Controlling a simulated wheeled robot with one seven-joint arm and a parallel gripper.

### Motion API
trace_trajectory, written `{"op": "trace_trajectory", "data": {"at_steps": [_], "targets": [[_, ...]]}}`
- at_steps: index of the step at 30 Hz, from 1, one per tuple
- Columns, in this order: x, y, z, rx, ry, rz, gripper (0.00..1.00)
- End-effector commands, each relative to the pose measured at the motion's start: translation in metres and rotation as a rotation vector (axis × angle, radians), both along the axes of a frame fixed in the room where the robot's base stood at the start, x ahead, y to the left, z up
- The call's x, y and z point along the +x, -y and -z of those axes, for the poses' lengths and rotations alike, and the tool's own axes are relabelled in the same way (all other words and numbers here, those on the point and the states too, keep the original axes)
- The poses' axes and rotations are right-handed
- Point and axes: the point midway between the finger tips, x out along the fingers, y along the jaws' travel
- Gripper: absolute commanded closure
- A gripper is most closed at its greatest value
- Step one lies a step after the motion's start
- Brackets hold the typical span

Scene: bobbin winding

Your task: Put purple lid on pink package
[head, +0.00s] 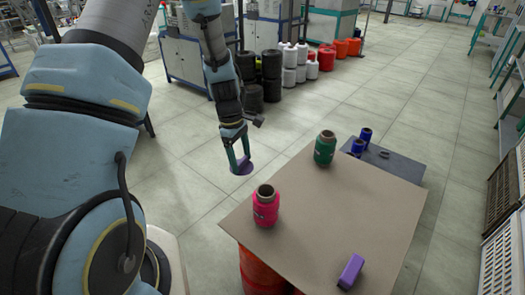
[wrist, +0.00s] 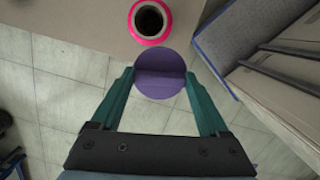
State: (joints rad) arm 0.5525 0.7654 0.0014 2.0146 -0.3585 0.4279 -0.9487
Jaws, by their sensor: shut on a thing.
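The pink package (head: 265,207) is a pink bobbin-like cylinder with a dark opening on top. It stands upright at the left corner of the table. In the wrist view the pink package (wrist: 150,20) shows from above, just beyond the lid. My gripper (head: 241,165) is shut on the purple lid (head: 243,168), a round disc, and holds it in the air left of the table edge. In the wrist view the purple lid (wrist: 160,72) sits between the green fingertips of my gripper (wrist: 160,75), apart from the package in the head view.
A green package (head: 325,148) stands at the table's back. A purple block (head: 351,271) lies near the front edge of the brown tabletop (head: 335,205). Blue bobbins (head: 358,147) stand on a grey surface (head: 395,163) behind. The middle of the tabletop is clear.

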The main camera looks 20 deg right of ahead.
Motion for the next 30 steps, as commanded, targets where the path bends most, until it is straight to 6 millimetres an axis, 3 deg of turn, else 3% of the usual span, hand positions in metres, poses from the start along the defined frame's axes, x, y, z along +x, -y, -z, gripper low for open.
{"op": "trace_trajectory", "data": {"at_steps": [1,3,8,17,30], "targets": [[-0.010,0.020,-0.007,0.000,0.002,-0.037,0.73],[-0.020,0.039,-0.012,0.001,0.000,-0.095,0.73],[-0.033,0.061,-0.018,0.001,0.000,-0.175,0.73],[-0.035,0.065,-0.004,0.002,-0.001,-0.192,0.73],[-0.035,0.064,0.053,0.002,0.000,-0.191,0.73]]}}
